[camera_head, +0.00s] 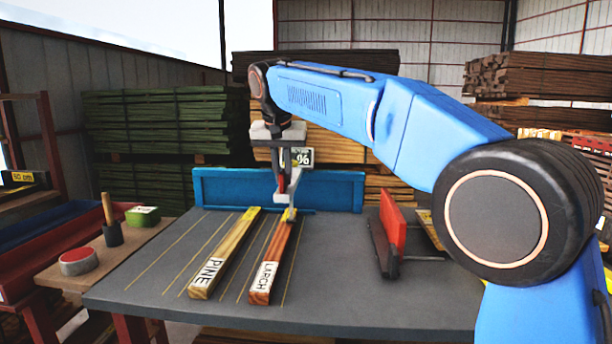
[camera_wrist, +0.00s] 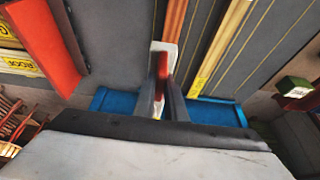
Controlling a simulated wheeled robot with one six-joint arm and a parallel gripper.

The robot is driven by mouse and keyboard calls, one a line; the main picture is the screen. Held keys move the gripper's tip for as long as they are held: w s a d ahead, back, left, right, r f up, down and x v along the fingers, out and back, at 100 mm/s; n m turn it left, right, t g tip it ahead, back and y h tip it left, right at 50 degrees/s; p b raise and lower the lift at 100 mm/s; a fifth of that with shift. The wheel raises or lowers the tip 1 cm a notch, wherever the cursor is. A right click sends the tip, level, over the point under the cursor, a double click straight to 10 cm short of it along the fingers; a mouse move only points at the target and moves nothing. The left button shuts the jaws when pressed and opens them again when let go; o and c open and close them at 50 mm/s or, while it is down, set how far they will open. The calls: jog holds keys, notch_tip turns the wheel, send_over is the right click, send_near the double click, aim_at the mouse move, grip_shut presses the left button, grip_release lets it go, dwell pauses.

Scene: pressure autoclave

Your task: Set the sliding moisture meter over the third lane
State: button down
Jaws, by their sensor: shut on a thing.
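A grey table (camera_head: 340,285) has yellow lane lines. A blue rail (camera_head: 225,188) runs across the table's back edge. My gripper (camera_head: 283,183) is above the far end of the LARCH board, in front of the rail. It is shut on a small red part (camera_wrist: 162,66) of what looks like the moisture meter, with a pale piece (camera_head: 291,214) below. A panel with a % sign (camera_head: 303,157) shows behind my gripper. The meter's body is mostly hidden.
A red upright piece on a black base (camera_head: 385,240) stands on the right of the table. A side bench at left holds a red-topped round tin (camera_head: 78,261), a black cup with a wooden handle (camera_head: 112,233) and a green box (camera_head: 142,215). Timber stacks stand behind.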

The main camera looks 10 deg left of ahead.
jog(key=shift+a, duration=1.05)
jog(key=c, duration=1.8)
grip_release()
jog(key=shift+r, duration=0.1)
jog(key=v, duration=1.7)
jog(key=shift+s, duration=0.15)
jog(key=shift+d, duration=0.1)
